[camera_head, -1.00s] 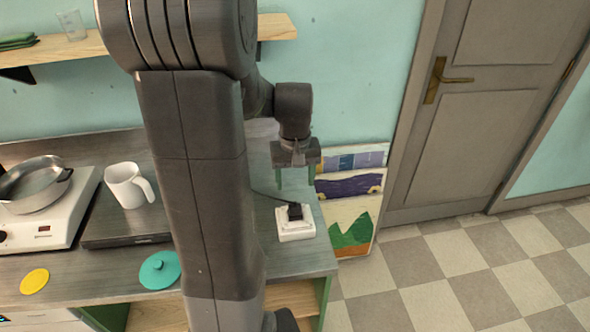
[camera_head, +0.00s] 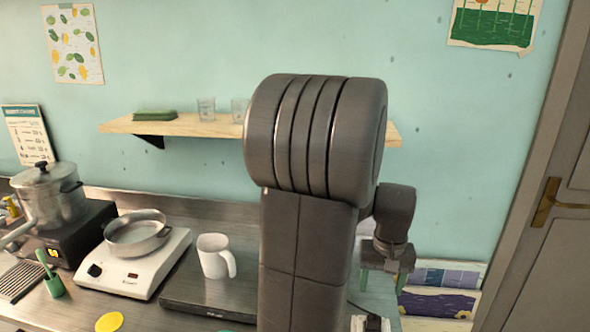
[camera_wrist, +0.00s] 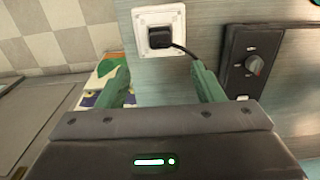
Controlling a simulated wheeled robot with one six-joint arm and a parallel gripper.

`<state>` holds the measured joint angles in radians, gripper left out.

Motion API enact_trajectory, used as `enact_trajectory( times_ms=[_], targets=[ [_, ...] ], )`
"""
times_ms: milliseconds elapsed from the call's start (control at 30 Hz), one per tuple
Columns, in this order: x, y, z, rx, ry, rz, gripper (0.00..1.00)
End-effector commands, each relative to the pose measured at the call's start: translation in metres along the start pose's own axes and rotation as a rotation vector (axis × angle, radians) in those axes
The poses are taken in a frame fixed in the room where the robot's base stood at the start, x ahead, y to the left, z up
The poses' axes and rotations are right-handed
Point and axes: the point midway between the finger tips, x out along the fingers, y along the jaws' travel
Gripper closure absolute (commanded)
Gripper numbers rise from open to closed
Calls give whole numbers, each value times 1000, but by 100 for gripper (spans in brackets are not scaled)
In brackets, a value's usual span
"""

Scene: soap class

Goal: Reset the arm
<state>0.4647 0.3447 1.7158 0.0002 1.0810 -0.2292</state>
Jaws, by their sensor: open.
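My gripper (camera_head: 388,277) hangs at the right end of the counter in the head view, partly behind my own arm. In the wrist view my gripper (camera_wrist: 162,90) shows its two green fingers spread apart with nothing between them. Beyond the fingertips in that view is a white socket box (camera_wrist: 160,28) with a black plug (camera_wrist: 159,37) in it and a cord running off to the right. In the head view the plug (camera_head: 373,322) shows only at the bottom edge.
A white mug (camera_head: 214,257) stands on a dark flat appliance left of my arm. A pan (camera_head: 138,236) sits on a white hot plate (camera_head: 127,277). A wooden shelf (camera_head: 180,128) with glasses runs behind my arm. A door (camera_head: 560,230) is at the right.

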Motion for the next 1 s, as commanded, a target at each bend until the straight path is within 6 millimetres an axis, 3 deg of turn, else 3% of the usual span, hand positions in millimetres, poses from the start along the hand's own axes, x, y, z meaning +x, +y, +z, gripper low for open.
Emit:
enact_trajectory(
  times_ms=[400, 600, 1000],
  targets=[
    [77, 0, 1, 0, -6, -2, 39],
    [106, 0, 1, 0, -4, -1, 39],
    [126, 0, 0, 0, 0, 0, 39]
  ],
)
